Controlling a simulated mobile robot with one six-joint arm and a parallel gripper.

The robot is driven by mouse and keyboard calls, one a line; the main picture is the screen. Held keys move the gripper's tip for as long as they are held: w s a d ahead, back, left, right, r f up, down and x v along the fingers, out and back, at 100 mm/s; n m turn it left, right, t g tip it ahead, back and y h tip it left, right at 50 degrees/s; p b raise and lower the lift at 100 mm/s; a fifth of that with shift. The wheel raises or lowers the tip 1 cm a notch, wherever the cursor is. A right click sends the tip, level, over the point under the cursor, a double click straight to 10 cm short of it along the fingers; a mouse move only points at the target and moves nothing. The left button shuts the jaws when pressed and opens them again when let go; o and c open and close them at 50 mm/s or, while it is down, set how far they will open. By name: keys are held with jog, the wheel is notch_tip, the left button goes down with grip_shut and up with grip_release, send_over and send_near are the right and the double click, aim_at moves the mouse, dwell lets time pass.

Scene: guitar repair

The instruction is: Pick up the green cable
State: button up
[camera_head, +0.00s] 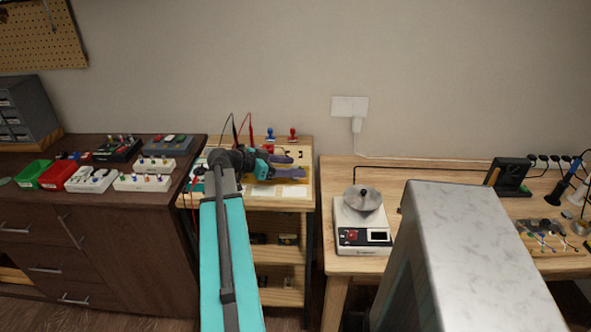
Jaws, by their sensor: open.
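I cannot make out a green cable for certain. My gripper (290,168) is at the end of my teal arm, above the small wooden bench (302,200) in the middle. Its two purple-grey fingers point right and look apart, with nothing visible between them. A red lead (249,126) and a black lead (234,127) stand up behind my wrist. My arm hides part of the bench top. Small coloured pieces on the board (552,246) at the far right are too small to tell apart.
A scale (363,238) stands on the right table (340,176). A black charger (508,176) stands farther right. A gap separates bench and table.

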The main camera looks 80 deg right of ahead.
dwell(0.5)
jog(key=c, duration=1.1)
jog(key=shift+r, duration=0.15)
notch_tip(320, 180, up, 10)
jog(key=b, duration=0.1)
jog(key=shift+c, duration=0.2)
dwell(0.3)
